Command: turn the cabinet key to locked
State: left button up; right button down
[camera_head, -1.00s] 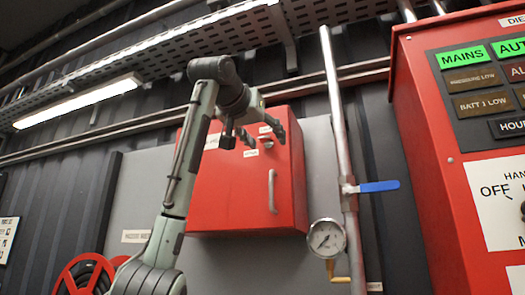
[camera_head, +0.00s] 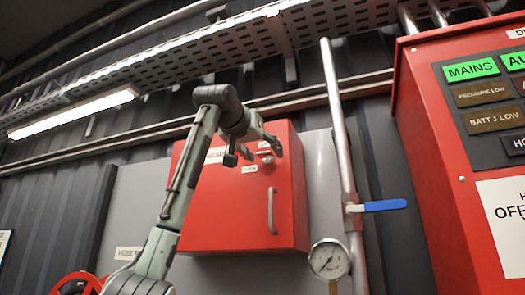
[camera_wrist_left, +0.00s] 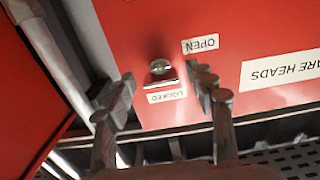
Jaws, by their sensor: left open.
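The red cabinet (camera_head: 225,215) hangs on a grey panel, its door shut. In the left wrist view its red door (camera_wrist_left: 230,30) appears upside down. The key's flat grip looks crosswise in that view. My left gripper (camera_head: 252,153) is in front of the cabinet's upper part. In the wrist view my left gripper (camera_wrist_left: 166,88) is open, one finger on each side of the key, with gaps showing. My right gripper is out of view.
A vertical pipe (camera_head: 338,130) with a blue valve lever (camera_head: 385,205) and a gauge (camera_head: 328,259) stands right of the cabinet. A red control panel (camera_head: 430,160) is at far right. A perforated cable tray (camera_head: 180,62) runs overhead. A red hose reel (camera_head: 75,283) is lower left.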

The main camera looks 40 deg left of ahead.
pick_arm(q)
jog(key=c, duration=1.2)
jog(key=shift+o, duration=0.2)
jog(key=m, duration=0.4)
jog(key=shift+m, duration=6.9)
